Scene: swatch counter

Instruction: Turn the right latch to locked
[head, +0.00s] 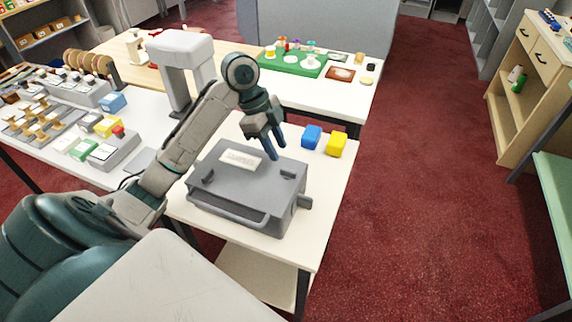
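A grey case (240,205) with a pale label (241,159) on its lid sits on the white table. A small dark latch-like part (288,173) is at the right of its top, and another (207,172) is at the left. A grey piece (304,202) sticks out from the case's right side. I cannot read the latch positions. My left gripper (278,153) points down above the back right of the lid. Its two blue fingers look apart, with nothing seen between them. My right gripper is out of view.
Blue (312,137) and yellow (337,143) blocks stand behind the case at the right. A grey arch-shaped stand (181,50) rises behind my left arm. A grey box with a red button (117,132) is at the left. Red floor lies open at the right.

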